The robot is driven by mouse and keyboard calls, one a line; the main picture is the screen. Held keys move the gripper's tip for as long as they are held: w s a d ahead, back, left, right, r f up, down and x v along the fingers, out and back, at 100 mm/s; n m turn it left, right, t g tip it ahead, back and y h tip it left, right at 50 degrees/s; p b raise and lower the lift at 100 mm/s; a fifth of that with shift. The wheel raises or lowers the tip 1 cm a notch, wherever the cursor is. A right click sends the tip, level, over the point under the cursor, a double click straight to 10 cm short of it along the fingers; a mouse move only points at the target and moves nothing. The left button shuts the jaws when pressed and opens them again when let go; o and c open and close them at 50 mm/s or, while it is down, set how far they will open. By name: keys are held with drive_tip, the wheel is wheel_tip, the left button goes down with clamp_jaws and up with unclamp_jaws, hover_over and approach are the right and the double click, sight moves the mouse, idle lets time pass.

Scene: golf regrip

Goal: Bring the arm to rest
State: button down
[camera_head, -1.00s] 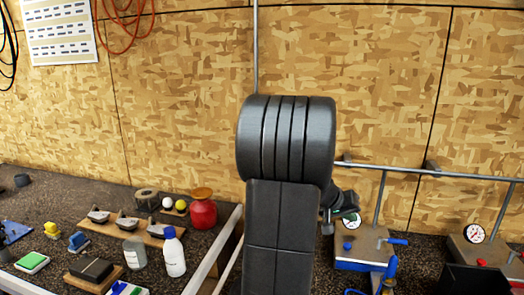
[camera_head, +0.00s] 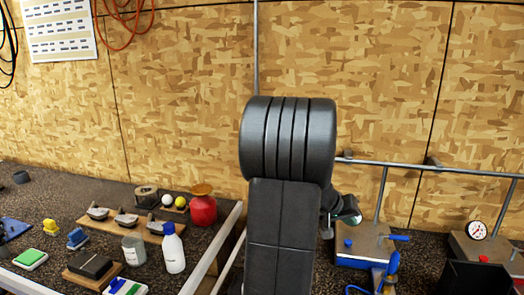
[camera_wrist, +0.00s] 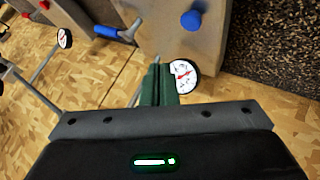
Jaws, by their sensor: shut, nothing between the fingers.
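My arm stands raised in the middle of the head view, its dark link and thick round joint hiding part of the bench and wall behind. My gripper (camera_wrist: 157,75) shows in the wrist view as two dark green fingers, pressed together with nothing between them. In the head view, only a small part of the wrist end shows at the right of my arm, in front of the grey clamp stand (camera_head: 366,247). A white dial gauge (camera_wrist: 183,77) appears right beside the fingertips in the wrist view; I cannot tell whether they touch.
A second stand with a gauge (camera_head: 476,230) is at the right. A metal rail (camera_head: 430,170) runs behind the stands. A white bottle (camera_head: 173,250), a grey jar (camera_head: 134,251) and a red container (camera_head: 203,208) stand left of my arm. The chipboard wall (camera_head: 180,90) is behind.

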drive_tip(key=shift+f+b, duration=0.4)
drive_tip(key=shift+f, duration=0.25)
drive_tip(key=shift+f+b, duration=0.1)
drive_tip(key=shift+b, duration=0.75)
drive_tip(key=shift+f+b, duration=0.1)
drive_tip(key=shift+b, duration=0.7)
wheel_tip(320, 180, up, 3)
drive_tip(key=shift+f+p, duration=0.15)
drive_tip(key=shift+p, duration=0.85)
wheel_tip(320, 180, down, 3)
drive_tip(key=shift+s+b, duration=0.1)
drive_tip(key=shift+b, duration=1)
drive_tip(key=shift+r+p, duration=0.7)
drive_tip(key=shift+p, duration=0.45)
drive_tip(key=p, duration=0.3)
drive_tip(key=shift+r, duration=0.25)
